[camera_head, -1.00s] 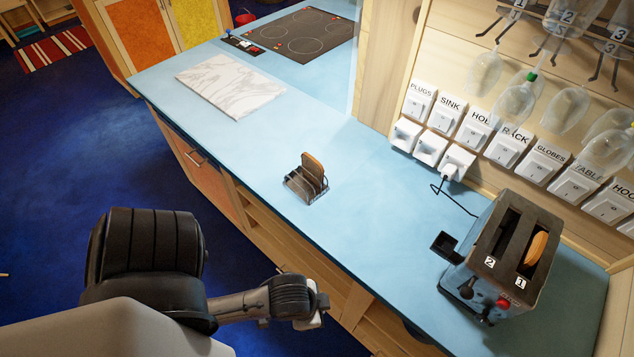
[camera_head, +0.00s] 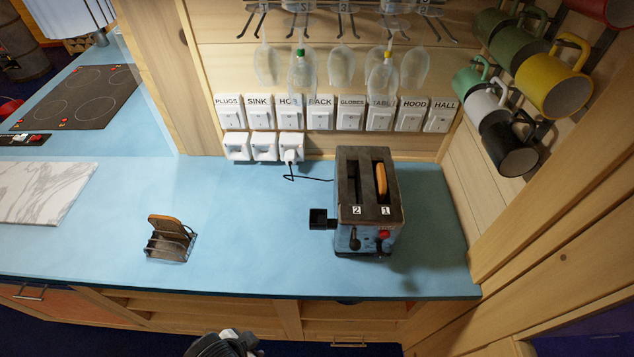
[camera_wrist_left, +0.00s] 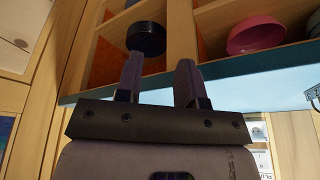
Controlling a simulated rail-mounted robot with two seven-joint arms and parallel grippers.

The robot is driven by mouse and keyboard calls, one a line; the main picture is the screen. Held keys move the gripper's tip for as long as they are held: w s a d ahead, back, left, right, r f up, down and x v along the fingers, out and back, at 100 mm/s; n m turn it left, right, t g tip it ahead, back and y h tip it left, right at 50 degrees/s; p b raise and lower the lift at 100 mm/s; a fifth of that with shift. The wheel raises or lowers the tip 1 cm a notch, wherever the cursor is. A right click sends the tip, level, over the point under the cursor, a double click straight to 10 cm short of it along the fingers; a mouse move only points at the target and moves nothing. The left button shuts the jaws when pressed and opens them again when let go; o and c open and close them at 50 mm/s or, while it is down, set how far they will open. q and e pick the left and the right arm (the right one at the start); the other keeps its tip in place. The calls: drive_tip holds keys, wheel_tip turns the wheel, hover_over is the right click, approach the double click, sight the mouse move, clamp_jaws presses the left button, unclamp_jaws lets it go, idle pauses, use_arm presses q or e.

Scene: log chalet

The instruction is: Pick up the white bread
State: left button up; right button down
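A golden bread slice (camera_head: 381,181) stands in slot 1 of the toaster (camera_head: 352,188), its upper part showing. A browner slice (camera_head: 166,224) stands in a small dark wire rack (camera_head: 168,245) on the blue counter. I cannot tell which slice is the white bread. In the left wrist view my left gripper (camera_wrist_left: 160,78) is open, its two fingers apart with nothing between them. It is near the front of the counter's open shelves. In the head view only a dark part of my arm shows at the bottom edge. My right gripper is not in view.
A marble board (camera_head: 42,192) and a hob (camera_head: 78,97) are at left. A plug and cord (camera_head: 291,160) run behind the toaster. Glasses and mugs (camera_head: 553,82) hang above. The counter (camera_head: 255,230) is clear between rack and toaster. A pink bowl (camera_wrist_left: 256,34) sits on a shelf.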

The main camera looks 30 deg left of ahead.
use_arm(q)
drive_tip(key=shift+o, duration=0.8)
